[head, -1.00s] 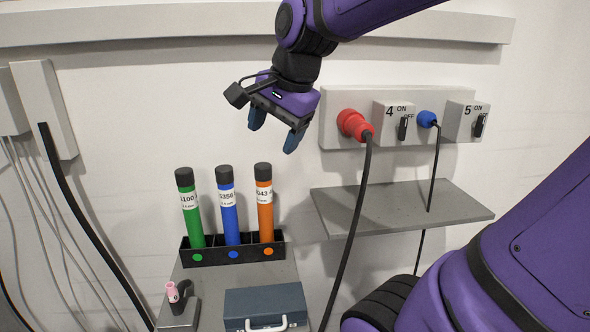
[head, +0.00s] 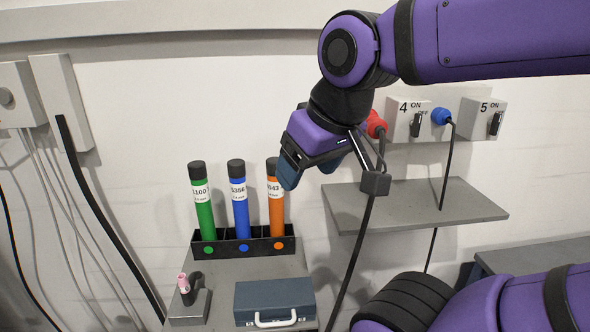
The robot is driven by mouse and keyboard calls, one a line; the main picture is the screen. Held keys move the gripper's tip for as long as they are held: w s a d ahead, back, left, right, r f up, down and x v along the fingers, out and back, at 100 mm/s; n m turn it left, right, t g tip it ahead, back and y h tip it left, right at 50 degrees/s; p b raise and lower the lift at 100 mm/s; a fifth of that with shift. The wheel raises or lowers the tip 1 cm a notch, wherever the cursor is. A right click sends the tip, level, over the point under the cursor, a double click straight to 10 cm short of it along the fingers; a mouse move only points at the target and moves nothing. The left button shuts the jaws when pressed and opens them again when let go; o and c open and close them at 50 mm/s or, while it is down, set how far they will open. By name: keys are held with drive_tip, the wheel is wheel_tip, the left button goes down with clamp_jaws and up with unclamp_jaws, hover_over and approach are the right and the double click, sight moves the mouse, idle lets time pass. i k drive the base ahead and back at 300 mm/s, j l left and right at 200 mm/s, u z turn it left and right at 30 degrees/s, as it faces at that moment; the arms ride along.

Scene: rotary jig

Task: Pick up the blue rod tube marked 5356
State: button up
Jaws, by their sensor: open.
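The blue rod tube (head: 240,210) with a black cap and a white label reading 5356 stands upright in the middle slot of a black rack (head: 215,246). A green tube (head: 205,215) marked 100 stands to its left. An orange tube (head: 276,215) marked 643 stands to its right, its cap partly hidden behind my gripper. My gripper (head: 308,178) is open and empty. It is up and to the right of the blue tube, overlapping the top of the orange tube in the picture.
A grey-blue case (head: 273,303) and a small stand with a pink-tipped tool (head: 187,290) are in front of the rack. A grey shelf (head: 415,212) is at right, below sockets with a red plug (head: 376,124) and a blue plug (head: 441,117). Cables hang down.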

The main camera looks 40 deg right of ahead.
sight(236, 168)
drive_tip(key=k+j+z, duration=0.15)
drive_tip(key=k+j, duration=0.25)
drive_tip(key=k+j+z, duration=0.15)
drive_tip(key=k+j, duration=0.2)
drive_tip(key=k+j+z, duration=0.2)
drive_tip(key=k, duration=0.3)
drive_tip(key=k+j+z, duration=0.15)
drive_tip(key=k+j, duration=0.2)
drive_tip(key=i+l, duration=0.4)
drive_tip(key=i, duration=0.7)
drive_tip(key=i+l+u, duration=0.1)
drive_tip(key=i, duration=0.6)
